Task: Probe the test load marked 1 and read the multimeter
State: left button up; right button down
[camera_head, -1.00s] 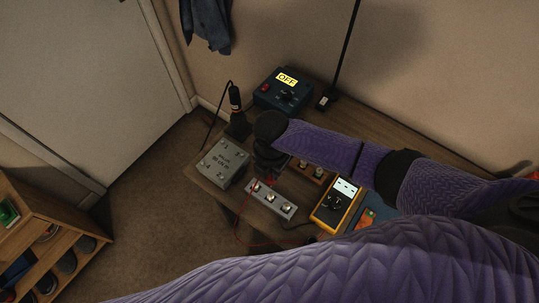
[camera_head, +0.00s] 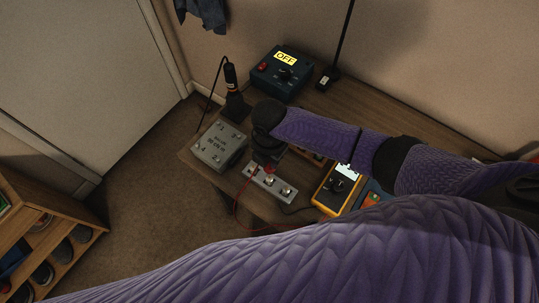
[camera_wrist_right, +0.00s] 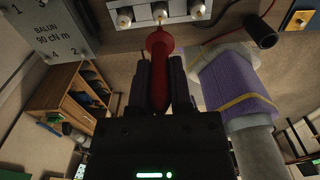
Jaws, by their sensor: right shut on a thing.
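My right gripper (camera_wrist_right: 158,85) is shut on a red probe (camera_wrist_right: 157,68), which also shows in the head view (camera_head: 268,168). The probe points at the grey strip (camera_head: 252,176) with three metal terminals; the strip also shows in the wrist view (camera_wrist_right: 180,6). No number is readable on the strip. The yellow multimeter (camera_head: 325,196) lies to the right, its lit display too small to read. My left gripper is out of view.
A grey balun box (camera_head: 219,145) with numbered corners sits left of the strip. A dark blue box (camera_head: 272,82) showing OFF stands behind, beside a black holder (camera_head: 236,108). A red lead (camera_head: 236,210) hangs over the table's front edge.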

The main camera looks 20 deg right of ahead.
pick_arm(q)
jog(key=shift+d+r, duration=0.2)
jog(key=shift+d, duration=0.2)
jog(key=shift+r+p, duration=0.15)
jog(key=shift+p, duration=0.15)
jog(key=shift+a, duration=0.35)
pick_arm(e)
jog(key=shift+f, duration=0.2)
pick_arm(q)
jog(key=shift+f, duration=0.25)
pick_arm(e)
jog(key=shift+f, duration=0.1)
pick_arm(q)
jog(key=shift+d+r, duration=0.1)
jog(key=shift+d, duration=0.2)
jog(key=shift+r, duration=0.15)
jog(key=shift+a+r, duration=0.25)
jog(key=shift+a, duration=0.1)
pick_arm(e)
jog(key=shift+s, duration=0.1)
